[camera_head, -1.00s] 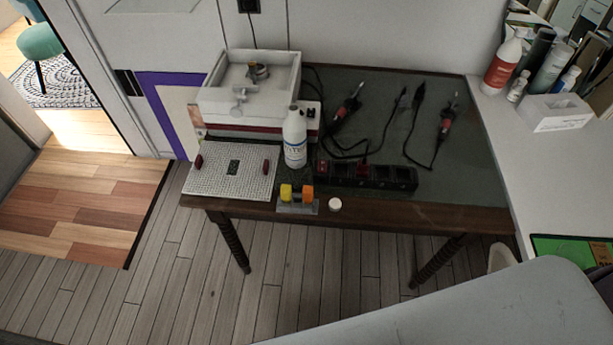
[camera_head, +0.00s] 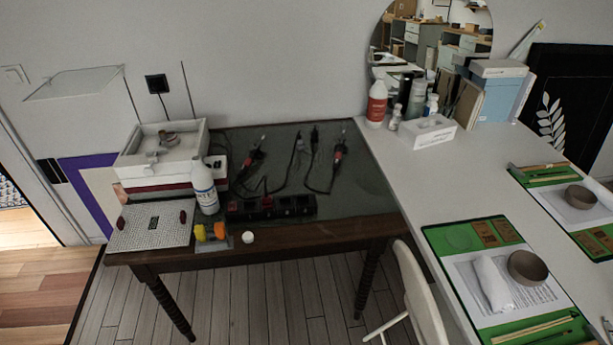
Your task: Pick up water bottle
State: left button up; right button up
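A white bottle with a label (camera_head: 205,188) stands upright on the dark work table (camera_head: 350,232), beside a white box-like device. It may be the water bottle; I cannot read its label. A red and white bottle (camera_head: 377,103) stands upright at the back of the white counter, with several smaller bottles and containers beside it. Neither of my grippers shows in this view, and nothing is seen touching either bottle.
A white box device (camera_head: 165,150), a perforated board (camera_head: 152,227), a black power strip (camera_head: 272,207) and cabled tools crowd the table. The white counter (camera_head: 415,178) holds green mats (camera_head: 458,236) with bowls. A pale chair (camera_head: 418,300) stands in front of it. Floor is free before the table.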

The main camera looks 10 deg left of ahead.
aim_at(201, 175)
jog(key=j+z, duration=0.3)
jog(key=j, duration=0.3)
jog(key=j+z, duration=0.3)
jog(key=j, duration=0.35)
jog(key=j+z, duration=0.3)
jog(key=j, duration=0.3)
jog(key=k+j+z, duration=0.15)
jog(key=j+z, duration=0.15)
jog(key=j, duration=0.25)
